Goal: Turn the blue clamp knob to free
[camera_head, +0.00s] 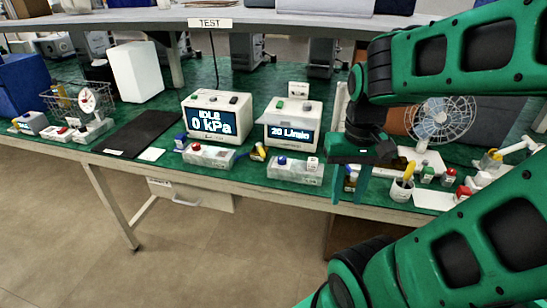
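A blue knob (282,160) sits on top of a low pale block (296,171) in front of the display unit reading "20 L/min" (292,124). A second blue knob or cap (180,141) shows farther left, beside a similar block with a red knob (196,147). I cannot tell from labels which one is the clamp knob, nor which way either is turned. My gripper (350,188) points down to the right of the block with the blue knob, apart from it. Its two fingers are spread and hold nothing that I can see.
A display unit reading "IDLE 0 kPa" (217,117) stands left of centre. A small yellow-and-dark item (258,152) lies between the blocks. A cup (402,189), small bottles and a fan (440,120) are at the right. A dark mat (138,132) lies at the left.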

